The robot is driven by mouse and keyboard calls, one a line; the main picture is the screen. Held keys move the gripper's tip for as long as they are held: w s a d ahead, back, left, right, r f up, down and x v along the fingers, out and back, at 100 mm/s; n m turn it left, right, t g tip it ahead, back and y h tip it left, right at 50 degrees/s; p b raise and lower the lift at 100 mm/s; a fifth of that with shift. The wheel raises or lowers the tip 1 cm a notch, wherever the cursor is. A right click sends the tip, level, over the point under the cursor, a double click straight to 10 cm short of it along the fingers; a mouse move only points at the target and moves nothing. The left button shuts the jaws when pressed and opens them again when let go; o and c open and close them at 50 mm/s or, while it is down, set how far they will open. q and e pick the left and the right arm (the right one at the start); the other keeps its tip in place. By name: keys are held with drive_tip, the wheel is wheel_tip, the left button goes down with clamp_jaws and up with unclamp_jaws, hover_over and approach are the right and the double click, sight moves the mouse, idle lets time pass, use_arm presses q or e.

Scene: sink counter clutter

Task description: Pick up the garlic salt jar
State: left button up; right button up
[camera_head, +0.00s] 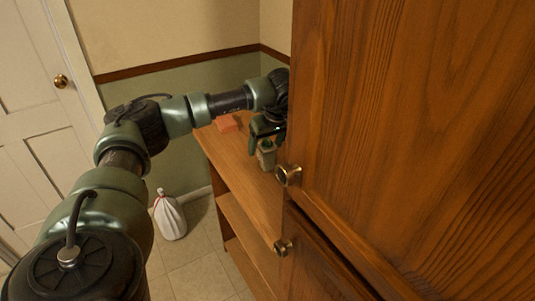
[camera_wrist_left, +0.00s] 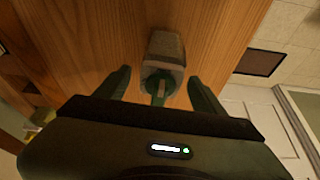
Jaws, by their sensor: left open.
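A small pale jar with a greenish-grey upper part, which looks like the garlic salt jar (camera_head: 267,158), stands on the wooden counter (camera_head: 230,150) near its left edge. In the left wrist view the jar (camera_wrist_left: 166,48) is just ahead, in line with the gap between the fingers. My left gripper (camera_head: 266,128) is above and partly in front of the jar. Its two dark green fingers are open, one on each side of the jar's near end in the wrist view (camera_wrist_left: 160,86). Contact cannot be made out. The jar's label is not readable. My right gripper is not in view.
A large wooden cabinet (camera_head: 420,130) with brass knobs blocks the right side. A white bag (camera_head: 169,218) stands on the tiled floor. A white door (camera_head: 40,120) is at far left.

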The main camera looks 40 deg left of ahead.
use_arm(q)
drive_tip(key=shift+a+f, duration=0.15)
drive_tip(key=shift+f, duration=0.25)
drive_tip(key=shift+c, duration=0.3)
clamp_jaws()
drive_tip(key=shift+r, duration=0.1)
